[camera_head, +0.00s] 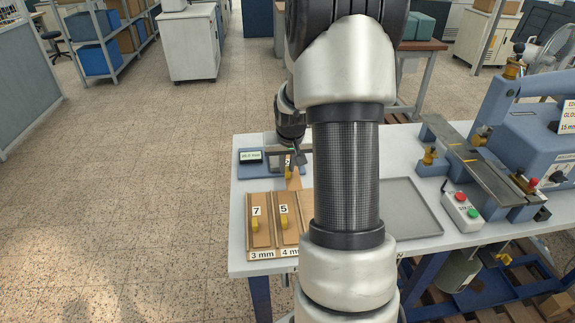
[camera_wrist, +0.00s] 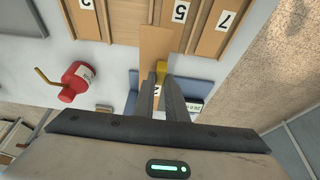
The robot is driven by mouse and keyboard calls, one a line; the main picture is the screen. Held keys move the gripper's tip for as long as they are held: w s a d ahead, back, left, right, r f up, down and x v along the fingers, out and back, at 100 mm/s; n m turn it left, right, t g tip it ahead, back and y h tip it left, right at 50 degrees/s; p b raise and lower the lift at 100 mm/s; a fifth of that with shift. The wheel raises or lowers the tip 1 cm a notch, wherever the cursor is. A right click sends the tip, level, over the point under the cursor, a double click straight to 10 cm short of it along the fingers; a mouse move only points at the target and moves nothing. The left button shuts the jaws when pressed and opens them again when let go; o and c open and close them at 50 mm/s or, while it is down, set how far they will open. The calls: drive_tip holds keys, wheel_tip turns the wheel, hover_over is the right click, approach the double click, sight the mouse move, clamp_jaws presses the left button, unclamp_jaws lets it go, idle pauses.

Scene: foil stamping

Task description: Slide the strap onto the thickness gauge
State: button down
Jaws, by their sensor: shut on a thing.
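My gripper (camera_wrist: 163,82) is shut on the yellow grip of a tan strap (camera_wrist: 154,45); its number label is partly hidden between the fingers. In the head view the held strap (camera_head: 294,183) shows beside my arm, and my gripper (camera_head: 291,155) is over the gauge's right part. The blue thickness gauge (camera_head: 250,168) stands at the table's back left, with a small lit display on its left. In the wrist view the gauge (camera_wrist: 207,88) lies behind and beside the fingers. I cannot tell whether the strap touches the gauge or lies in its gap.
A wooden rack (camera_head: 248,222) in front of the gauge holds straps labelled 7 and 5, with slots marked 3 mm and 4 mm. A grey tray (camera_head: 428,222) and a blue stamping machine (camera_head: 520,130) are to the right.

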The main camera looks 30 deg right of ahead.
drive_tip(key=shift+w+f+b, duration=0.15)
drive_tip(key=shift+f+b, duration=1.5)
drive_tip(key=shift+f, duration=0.55)
drive_tip(key=shift+w+d+r, duration=0.2)
drive_tip(key=shift+w+r, duration=0.05)
drive_tip(key=shift+w, duration=0.05)
drive_tip(key=shift+w+d+p, duration=0.15)
drive_tip(key=shift+w+d, duration=0.55)
drive_tip(key=shift+w, duration=0.75)
drive_tip(key=shift+w+d+p, duration=0.2)
drive_tip(key=shift+w+d, duration=0.5)
drive_tip(key=shift+w, duration=0.7)
drive_tip(key=shift+w+d+p, duration=0.15)
drive_tip(key=shift+w+d, duration=0.55)
drive_tip(key=shift+w, duration=0.75)
drive_tip(key=shift+f+b, duration=0.15)
drive_tip(key=shift+b, duration=0.25)
drive_tip(key=c, duration=1.7)
unclamp_jaws()
drive_tip(key=v, duration=1.7)
drive_tip(key=shift+r, duration=0.25)
